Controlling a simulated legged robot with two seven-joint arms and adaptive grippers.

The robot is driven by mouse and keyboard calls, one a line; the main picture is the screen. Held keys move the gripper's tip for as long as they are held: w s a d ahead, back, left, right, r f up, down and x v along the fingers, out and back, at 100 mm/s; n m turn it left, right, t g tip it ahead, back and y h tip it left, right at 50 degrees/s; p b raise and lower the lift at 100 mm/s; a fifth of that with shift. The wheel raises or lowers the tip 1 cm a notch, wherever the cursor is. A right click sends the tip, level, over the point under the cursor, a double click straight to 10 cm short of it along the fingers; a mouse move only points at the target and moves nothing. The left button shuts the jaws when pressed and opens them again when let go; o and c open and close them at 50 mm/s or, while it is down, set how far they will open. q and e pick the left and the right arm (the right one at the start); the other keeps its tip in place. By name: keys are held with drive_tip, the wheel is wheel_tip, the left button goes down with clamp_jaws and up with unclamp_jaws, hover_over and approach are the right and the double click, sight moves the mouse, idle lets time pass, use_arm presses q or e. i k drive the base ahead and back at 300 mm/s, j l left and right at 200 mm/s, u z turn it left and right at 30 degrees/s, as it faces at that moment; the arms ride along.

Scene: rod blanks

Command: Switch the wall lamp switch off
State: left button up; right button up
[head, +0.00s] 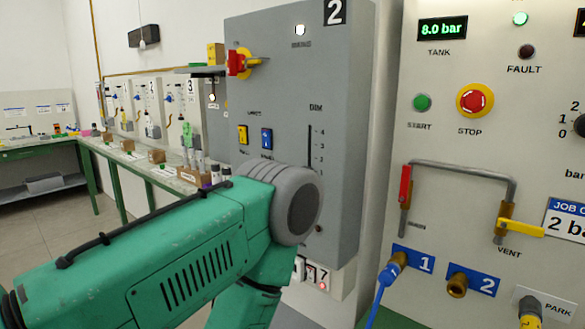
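A grey cabinet marked 2 (345,75) stands at the middle. Its front carries a yellow switch (243,134), a blue switch (267,139), a DIM slider (310,145) and a lit white lamp (299,29). Below it, a pale plate with small switches (318,273) and a small red light shows partly behind my green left arm. I cannot read which one is labelled as the wall lamp switch. My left arm comes in from the left and bends down in front of the cabinet; its gripper is not visible. My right gripper is not visible either.
A pressure panel (440,140) at right has a red stop button (475,100), a green start button (422,103), a yellow vent lever (521,228) and a blue hose (383,285). A red-handled yellow knob (241,63) juts from the cabinet. A green-legged bench (130,160) runs along the left wall.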

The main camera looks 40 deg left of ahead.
sight(243, 130)
drive_tip(key=u, duration=1.05)
